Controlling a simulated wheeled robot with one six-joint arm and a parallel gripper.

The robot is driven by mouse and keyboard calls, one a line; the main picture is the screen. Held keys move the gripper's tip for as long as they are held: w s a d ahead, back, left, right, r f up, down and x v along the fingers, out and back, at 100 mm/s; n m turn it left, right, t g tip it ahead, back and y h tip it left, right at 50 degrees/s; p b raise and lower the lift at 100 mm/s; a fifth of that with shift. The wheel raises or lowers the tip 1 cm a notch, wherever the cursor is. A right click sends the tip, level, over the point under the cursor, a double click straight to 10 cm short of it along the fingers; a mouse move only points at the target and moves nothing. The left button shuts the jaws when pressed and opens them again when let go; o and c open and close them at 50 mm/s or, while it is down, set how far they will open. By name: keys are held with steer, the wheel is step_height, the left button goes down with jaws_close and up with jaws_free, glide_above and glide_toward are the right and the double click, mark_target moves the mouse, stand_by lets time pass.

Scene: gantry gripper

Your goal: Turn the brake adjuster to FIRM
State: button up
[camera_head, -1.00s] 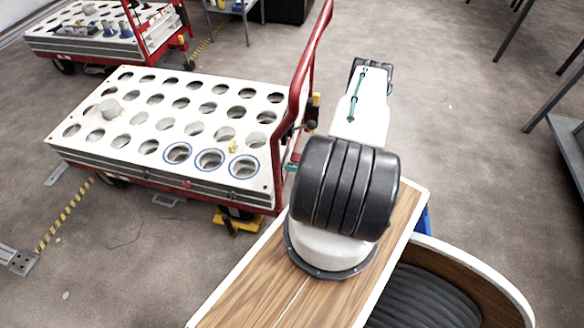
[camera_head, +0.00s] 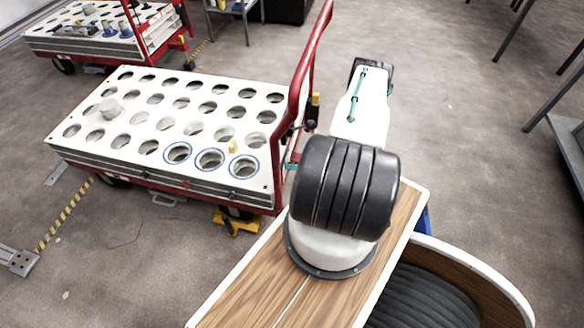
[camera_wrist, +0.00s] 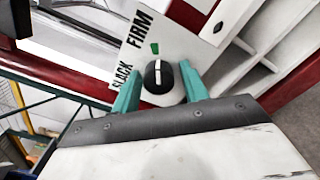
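The brake adjuster (camera_wrist: 158,78) is a black round knob with a white line, on a white plate in the wrist view. The line points up in the picture, toward a small green mark (camera_wrist: 155,48) near the printed word FIRM (camera_wrist: 139,28). The word SLACK (camera_wrist: 122,77) is printed to the knob's left. My gripper (camera_wrist: 160,68) has one teal finger on each side of the knob, with a narrow gap showing at each side. The knob's lower end lies near the dark gripper body. In the head view my arm hides most of the gripper.
A white cart (camera_head: 95,137) with rows of round holes, several of them ringed blue, stands left of my arm. Its red handle frame (camera_head: 297,90) rises close beside the arm. A second cart (camera_head: 90,45) stands at the back left. Grey floor is open behind and to the right.

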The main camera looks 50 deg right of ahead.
steer(key=shift+o, duration=0.2)
steer(key=v, duration=0.7)
steer(key=shift+s+d, duration=0.15)
steer(key=shift+s, duration=0.2)
stand_by(0.3)
